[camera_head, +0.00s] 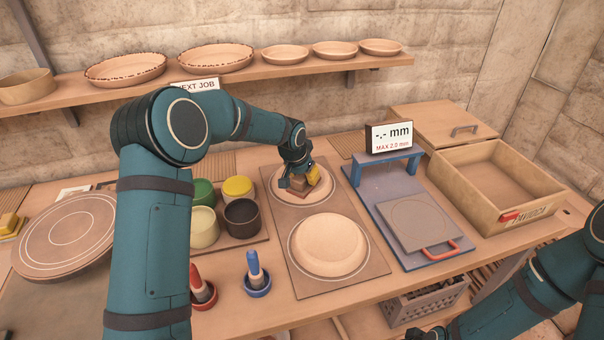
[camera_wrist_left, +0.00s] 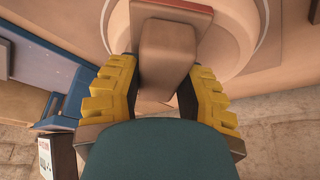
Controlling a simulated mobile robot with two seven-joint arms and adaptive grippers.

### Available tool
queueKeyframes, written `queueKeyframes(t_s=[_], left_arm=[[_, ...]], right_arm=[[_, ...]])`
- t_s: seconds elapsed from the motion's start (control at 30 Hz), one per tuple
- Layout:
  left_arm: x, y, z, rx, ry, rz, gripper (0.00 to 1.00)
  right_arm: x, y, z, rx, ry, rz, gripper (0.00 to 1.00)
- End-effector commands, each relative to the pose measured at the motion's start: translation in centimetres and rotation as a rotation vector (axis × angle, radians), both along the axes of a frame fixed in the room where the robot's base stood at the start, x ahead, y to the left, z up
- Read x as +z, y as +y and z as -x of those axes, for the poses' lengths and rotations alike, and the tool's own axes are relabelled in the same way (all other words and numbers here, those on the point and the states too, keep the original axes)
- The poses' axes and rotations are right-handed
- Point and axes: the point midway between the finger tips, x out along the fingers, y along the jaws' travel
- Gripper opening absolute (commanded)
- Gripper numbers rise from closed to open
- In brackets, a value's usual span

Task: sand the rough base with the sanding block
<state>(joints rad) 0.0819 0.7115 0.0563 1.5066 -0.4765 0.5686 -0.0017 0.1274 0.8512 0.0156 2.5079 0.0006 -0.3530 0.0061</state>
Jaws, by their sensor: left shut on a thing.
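My left gripper (camera_head: 306,180) is shut on the sanding block (camera_head: 299,187), a brown block with a reddish face. In the left wrist view its handle (camera_wrist_left: 165,62) sits between the yellow finger pads, with the red edge (camera_wrist_left: 176,9) beyond. The block is over the far round clay piece (camera_head: 332,208), which the gripper and block partly hide. I cannot tell whether the block touches the clay. A second round clay piece (camera_head: 329,246), a pale upturned dish, lies nearer on the same brown board. Which base is rough is not clear. Only the edge of my right gripper (camera_head: 422,334) shows at the bottom.
A blue gauge stand (camera_head: 408,254) with an "-.- mm" display (camera_head: 390,138) is right of the board. An open wooden box (camera_head: 497,187) stands farther right. Several colored pots (camera_head: 241,220) stand on the left, with red (camera_head: 199,290) and blue (camera_head: 256,280) tools in front. Dishes line the shelf (camera_head: 282,76).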

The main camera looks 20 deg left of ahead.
Motion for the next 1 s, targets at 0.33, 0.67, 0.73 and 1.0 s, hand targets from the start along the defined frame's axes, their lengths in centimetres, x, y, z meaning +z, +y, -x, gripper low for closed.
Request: queueKeyframes(t_s=[0.33, 0.67, 0.73, 1.0], left_arm=[[-0.2, -0.1, 0.3, 0.001, 0.007, 0.001, 0.05], [2.3, -0.1, 0.2, 0.001, 0.005, 0.000, 0.05], [2.9, -0.1, 0.2, 0.001, 0.004, 0.000, 0.05], [5.4, -0.1, 0.2, 0.001, 0.003, 0.001, 0.05]], right_arm=[[0.0, 0.0, 0.0, 0.000, 0.000, 0.000, 0.47], [1.6, 0.0, 0.0, 0.000, 0.000, 0.000, 0.47], [2.0, 0.0, 0.0, 0.000, 0.000, 0.000, 0.47], [3.5, 0.0, 0.0, 0.000, 0.000, 0.000, 0.47]])
